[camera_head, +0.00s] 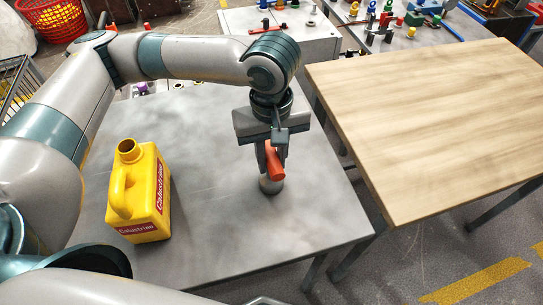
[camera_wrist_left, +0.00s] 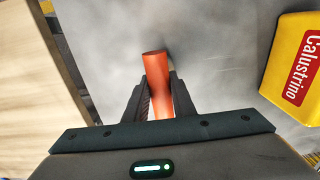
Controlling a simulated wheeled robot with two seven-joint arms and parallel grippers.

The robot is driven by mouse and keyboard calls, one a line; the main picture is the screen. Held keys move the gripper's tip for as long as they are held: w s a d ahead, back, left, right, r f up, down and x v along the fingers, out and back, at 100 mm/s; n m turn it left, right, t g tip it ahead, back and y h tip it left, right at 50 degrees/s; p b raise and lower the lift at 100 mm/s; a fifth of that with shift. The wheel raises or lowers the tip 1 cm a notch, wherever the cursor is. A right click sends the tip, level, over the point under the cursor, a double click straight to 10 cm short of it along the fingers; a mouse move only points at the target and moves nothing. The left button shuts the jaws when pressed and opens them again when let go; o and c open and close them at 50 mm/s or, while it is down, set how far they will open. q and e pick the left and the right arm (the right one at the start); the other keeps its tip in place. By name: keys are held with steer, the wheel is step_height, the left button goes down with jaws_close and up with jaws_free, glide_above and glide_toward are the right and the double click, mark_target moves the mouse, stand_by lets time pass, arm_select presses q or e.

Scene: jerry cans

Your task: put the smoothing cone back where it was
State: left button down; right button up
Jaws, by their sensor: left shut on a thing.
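The smoothing cone (camera_head: 276,166) shows as an orange handle with a rounded grey part at its lower end. My left gripper (camera_head: 268,158) is shut on the orange handle and points down over the grey table (camera_head: 225,235). The handle looks tilted in the head view. In the left wrist view the orange handle (camera_wrist_left: 155,68) sits between the two dark fingers (camera_wrist_left: 158,95). The grey end is low, near the table top; I cannot tell whether it touches. My right gripper is not in view.
A yellow jerry can (camera_head: 140,195) stands upright on the same table, left of the gripper. A wooden-topped table (camera_head: 440,120) stands to the right, across a gap. Behind are tables with small coloured tools (camera_head: 385,20) and a red basket (camera_head: 58,15). The table front is clear.

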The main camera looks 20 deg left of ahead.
arm_select(q)
steer(key=shift+f, duration=0.1)
stand_by(0.3)
steer(key=c, duration=1.5)
jaws_free()
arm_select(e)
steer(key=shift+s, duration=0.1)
arm_select(q)
step_height(320, 180, up, 12)
steer(key=shift+f+b, duration=0.25)
steer(key=shift+b, duration=0.1)
steer(key=shift+r, duration=0.35)
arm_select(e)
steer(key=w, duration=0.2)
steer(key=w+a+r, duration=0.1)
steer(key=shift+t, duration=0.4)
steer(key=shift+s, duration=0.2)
